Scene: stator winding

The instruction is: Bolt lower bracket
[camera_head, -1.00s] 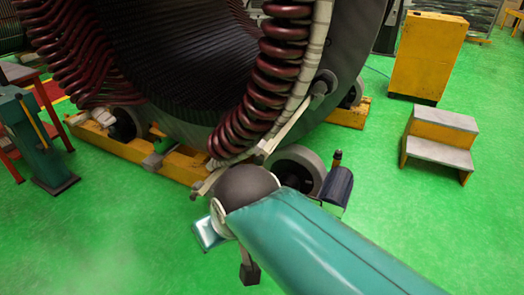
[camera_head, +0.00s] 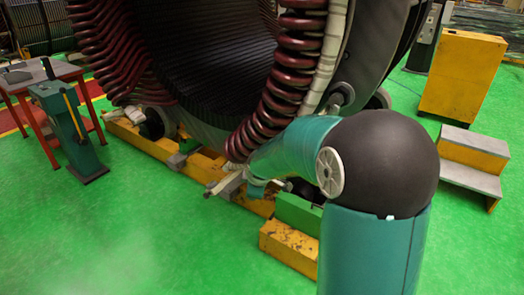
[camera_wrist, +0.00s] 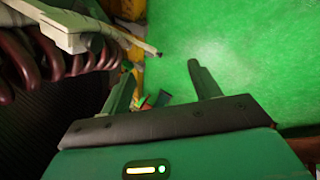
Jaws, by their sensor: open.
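A pale bracket-like bar (camera_wrist: 88,28) lies at upper left, beside the dark red coils (camera_wrist: 45,55). A thin pale rod (camera_wrist: 138,40) runs from it towards the gap ahead of the fingers. In the head view a pale piece (camera_head: 226,186) sits at the lower end of the coils (camera_head: 275,105), close to the end of my arm. My gripper's fingers cannot be made out there. I cannot tell any bolt apart.
The large stator (camera_head: 205,60) rests above a yellow base beam (camera_head: 145,142). My arm covers part of its lower right. A yellow cabinet (camera_head: 463,75) and steps (camera_head: 470,160) stand at right. A red table (camera_head: 38,75) and green stand (camera_head: 70,130) are at left. Front-left floor is clear.

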